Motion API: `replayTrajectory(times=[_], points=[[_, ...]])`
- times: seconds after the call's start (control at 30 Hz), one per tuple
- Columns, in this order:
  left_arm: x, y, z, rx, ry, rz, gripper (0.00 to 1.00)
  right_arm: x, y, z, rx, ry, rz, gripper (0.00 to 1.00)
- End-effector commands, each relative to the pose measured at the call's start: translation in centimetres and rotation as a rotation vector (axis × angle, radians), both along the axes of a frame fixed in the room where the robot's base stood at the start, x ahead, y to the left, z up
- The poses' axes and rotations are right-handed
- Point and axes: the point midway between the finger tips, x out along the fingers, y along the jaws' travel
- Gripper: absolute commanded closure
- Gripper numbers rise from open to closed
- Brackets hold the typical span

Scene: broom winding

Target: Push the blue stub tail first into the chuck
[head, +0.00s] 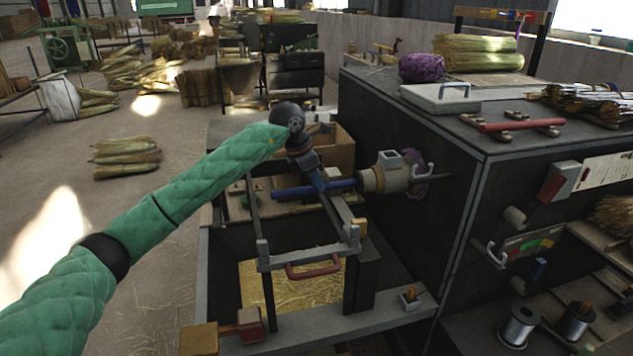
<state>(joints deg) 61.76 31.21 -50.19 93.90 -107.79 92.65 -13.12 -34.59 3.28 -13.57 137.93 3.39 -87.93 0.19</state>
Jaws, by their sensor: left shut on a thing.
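My left gripper (318,182) comes down from the green-sleeved arm and is shut on the blue stub (338,185). The stub lies roughly level, with one length sticking out left of the fingers and the other pointing right. Its right end meets the mouth of the beige chuck (374,180) on the side of the dark cabinet. I cannot tell how deep the end sits inside. My right gripper is not in view.
Below the stub is a metal frame with a red handle (314,268) over a straw-filled bin (305,290). The dark cabinet (410,135) stands close on the right, with a lidded box (440,98) on top. A cardboard box (335,150) sits behind the gripper.

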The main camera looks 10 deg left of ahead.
Motion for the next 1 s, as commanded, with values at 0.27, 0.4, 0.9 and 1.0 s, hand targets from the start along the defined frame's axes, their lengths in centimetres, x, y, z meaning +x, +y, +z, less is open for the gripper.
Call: replayTrajectory(times=[0.27, 0.4, 0.9, 1.0], points=[[0.4, -0.5, 0.0, 0.000, -0.001, 0.004, 1.00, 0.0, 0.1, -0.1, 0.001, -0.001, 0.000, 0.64], [0.5, -0.9, 0.0, 0.000, -0.001, 0.004, 1.00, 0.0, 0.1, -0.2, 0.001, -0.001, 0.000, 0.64], [1.0, -2.0, 0.0, 0.000, -0.001, 0.004, 1.00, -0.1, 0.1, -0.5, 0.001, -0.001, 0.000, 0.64], [1.1, -2.2, 0.0, 0.000, -0.002, 0.004, 1.00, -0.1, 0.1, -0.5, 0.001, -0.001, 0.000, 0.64]])
